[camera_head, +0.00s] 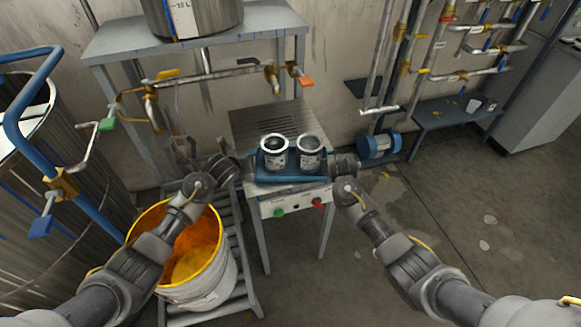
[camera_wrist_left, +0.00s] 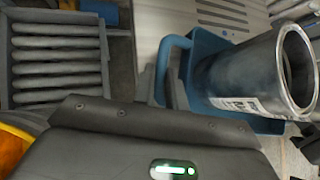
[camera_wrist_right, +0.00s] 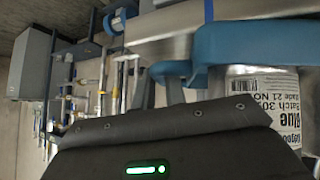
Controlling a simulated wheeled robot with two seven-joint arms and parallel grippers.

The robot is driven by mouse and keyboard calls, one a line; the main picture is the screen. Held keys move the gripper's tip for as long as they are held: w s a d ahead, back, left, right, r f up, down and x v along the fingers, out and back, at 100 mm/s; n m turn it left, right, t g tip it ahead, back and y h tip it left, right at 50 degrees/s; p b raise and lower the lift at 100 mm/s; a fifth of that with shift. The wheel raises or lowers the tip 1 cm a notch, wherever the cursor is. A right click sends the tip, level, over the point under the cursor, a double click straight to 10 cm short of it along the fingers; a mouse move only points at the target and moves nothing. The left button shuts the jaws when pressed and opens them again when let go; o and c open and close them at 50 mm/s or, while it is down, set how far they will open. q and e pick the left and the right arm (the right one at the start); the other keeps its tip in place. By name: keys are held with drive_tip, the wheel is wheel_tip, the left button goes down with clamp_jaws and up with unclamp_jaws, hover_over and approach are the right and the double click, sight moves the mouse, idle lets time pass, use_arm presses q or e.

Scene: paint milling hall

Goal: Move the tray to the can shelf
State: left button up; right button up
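The blue tray (camera_head: 291,179) carries two open-topped metal cans with labels, a left can (camera_head: 274,153) and a right can (camera_head: 309,153), both upright. The tray is at the front edge of a grey metal bench; I cannot tell whether it is resting or slightly raised. My left gripper (camera_head: 246,168) is at the tray's left end, its fingers close together around the blue handle (camera_wrist_left: 162,62). My right gripper (camera_head: 337,168) is at the right end, its fingers close together at the other handle (camera_wrist_right: 172,69), whose contact is partly hidden. I cannot make out which shelf is the can shelf.
The bench (camera_head: 270,121) has green and red buttons on its front. A yellow-rimmed bucket (camera_head: 209,287) stands on a roller conveyor (camera_head: 245,290) at lower left. A steel vat (camera_head: 60,190) is at left. A blue-grey low table (camera_head: 455,113) stands at the back right.

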use_arm(q)
drive_tip(key=o, duration=0.4)
use_arm(e)
drive_tip(key=o, duration=0.4)
drive_tip(key=shift+r, duration=0.1)
use_arm(q)
drive_tip(key=shift+s+r, duration=0.1)
drive_tip(key=shift+v, duration=3.95)
use_arm(e)
drive_tip(key=shift+v, duration=6)
use_arm(q)
drive_tip(key=shift+a, duration=0.1)
